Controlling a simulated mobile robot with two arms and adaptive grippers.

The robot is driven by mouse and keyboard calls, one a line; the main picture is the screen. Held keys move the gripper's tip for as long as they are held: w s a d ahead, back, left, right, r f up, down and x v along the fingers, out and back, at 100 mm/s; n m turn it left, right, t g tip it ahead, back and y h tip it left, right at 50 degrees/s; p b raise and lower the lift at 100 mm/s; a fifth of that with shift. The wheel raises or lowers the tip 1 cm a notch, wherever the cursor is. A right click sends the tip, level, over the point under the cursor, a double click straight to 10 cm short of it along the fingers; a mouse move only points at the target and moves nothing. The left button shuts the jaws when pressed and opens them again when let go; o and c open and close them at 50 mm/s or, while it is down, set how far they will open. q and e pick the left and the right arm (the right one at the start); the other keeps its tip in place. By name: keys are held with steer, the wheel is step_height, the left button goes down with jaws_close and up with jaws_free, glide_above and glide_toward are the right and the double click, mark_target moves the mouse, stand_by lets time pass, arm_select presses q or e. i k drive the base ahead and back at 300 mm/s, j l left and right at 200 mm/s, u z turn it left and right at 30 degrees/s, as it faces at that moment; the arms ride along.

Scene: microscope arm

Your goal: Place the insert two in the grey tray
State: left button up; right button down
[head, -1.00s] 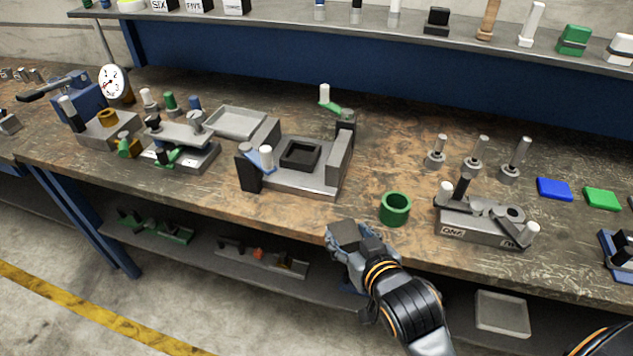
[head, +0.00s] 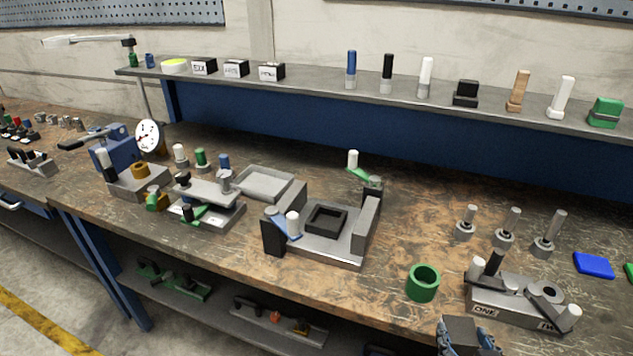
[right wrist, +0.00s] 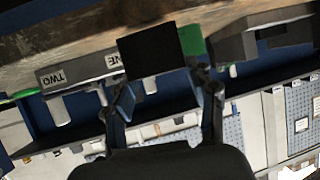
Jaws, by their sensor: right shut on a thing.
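My right gripper (head: 468,336) is at the bottom of the head view, in front of the bench edge and below the green ring. It is shut on a dark square block (right wrist: 147,47), which also shows at the bottom edge of the head view (head: 459,330). No marking on the block is readable, so I cannot tell whether it is insert two. The shallow grey tray (head: 262,183) stands on the bench left of centre, behind the fixtures, and looks empty. My left gripper is not in view.
A grey fixture with a black square frame (head: 325,220) stands in front of and right of the tray. The green ring (head: 423,283) and a fixture labelled ONE and TWO (head: 515,305) are near the front edge. Several knobbed pins (head: 465,223) stand behind that fixture.

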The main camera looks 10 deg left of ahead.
mark_target(272, 189)
steer(key=i+j+z, duration=0.1)
steer(key=j+z, duration=0.25)
steer(key=j, duration=0.25)
steer(key=j+z, duration=0.3)
steer(key=j, duration=0.35)
steer(key=j+z, duration=0.35)
steer(key=j, duration=0.8)
steer(key=k+j, duration=0.1)
steer(key=j, duration=0.4)
steer(key=k+j+z, duration=0.1)
steer(key=j, duration=0.9)
steer(key=k, duration=0.05)
